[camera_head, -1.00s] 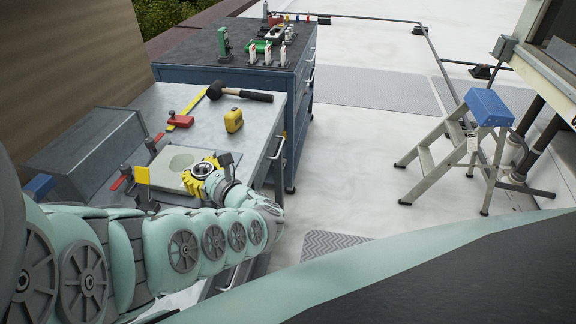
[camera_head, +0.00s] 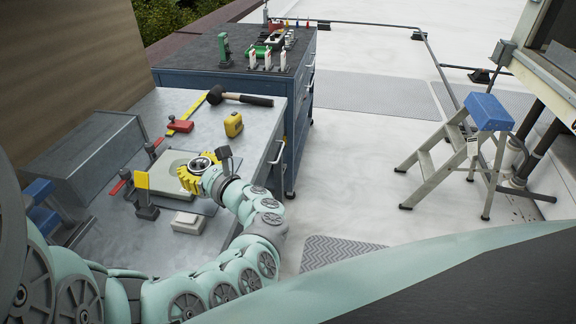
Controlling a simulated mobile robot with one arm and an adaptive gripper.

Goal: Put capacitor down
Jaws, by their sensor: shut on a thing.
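The capacitor (camera_head: 200,163) shows as a round silver top with a dark centre, between the yellow fingers of my gripper (camera_head: 194,174). My gripper is shut on it, over the right part of a pale plate (camera_head: 160,178) on the metal workbench. The plate has a round recess, now partly covered by the gripper. The capacitor's lower part is hidden by the fingers, so I cannot tell whether it touches the plate.
A yellow flag-like piece on a dark stand (camera_head: 143,190) and a small white box (camera_head: 188,222) are near the plate. A red-handled tool (camera_head: 178,126), a yellow tape measure (camera_head: 234,124) and a mallet (camera_head: 240,98) lie behind. A grey case (camera_head: 85,155) stands left.

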